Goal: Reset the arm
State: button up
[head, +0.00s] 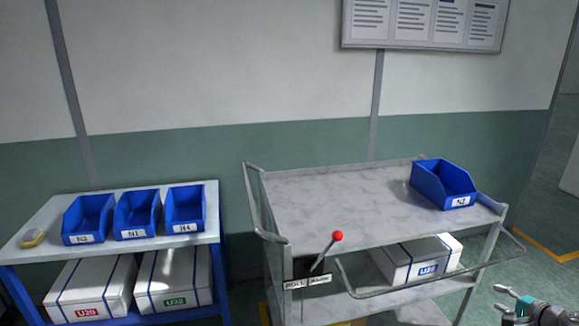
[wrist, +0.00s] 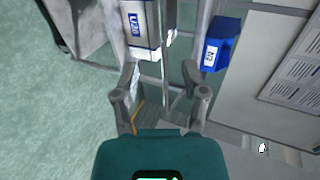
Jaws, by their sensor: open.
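My gripper (head: 503,299) shows at the bottom right edge of the head view, to the right of the grey cart (head: 330,200). In the wrist view my gripper (wrist: 160,75) has its two fingers spread with nothing between them. It is apart from the cart, the blue bin and the boxes. Most of my arm is outside the head view.
A blue bin (head: 443,184) sits on the cart top; a white box (head: 410,262) is on its lower shelf. A red-knobbed lever (head: 337,236) stands at the cart's front. The left table (head: 40,222) holds blue bins (head: 137,215) and a yellow item (head: 33,238).

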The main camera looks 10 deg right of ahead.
jog(key=w+a+n+g+y+p, duration=0.1)
jog(key=w+a+n+g, duration=0.1)
jog(key=w+a, duration=0.2)
jog(key=w+a+f+n+g+y+p, duration=0.1)
jog(key=w+a+n+g+p, duration=0.1)
jog(key=a, duration=0.9)
jog(key=w+a+f+n+g+y+p, duration=0.1)
jog(key=w+a+n+g+p, duration=0.1)
jog(key=w+a, duration=0.4)
jog(key=shift+w+a+f+n+g+y, duration=0.1)
jog(key=shift+w+a+n+g+y, duration=0.15)
jog(key=shift+a+n, duration=0.3)
jog(key=shift+w+a+n+g+y, duration=0.15)
jog(key=shift+a+n+g, duration=0.2)
jog(key=shift+a+n, duration=0.2)
jog(key=a+r+n+g+h+p, duration=0.2)
jog(key=a+n, duration=0.7)
jog(key=a, duration=1.5)
jog(key=shift+s+a+g+h+p, duration=0.35)
jog(key=shift+g+h+p, duration=0.85)
jog(key=shift+g+p, duration=0.75)
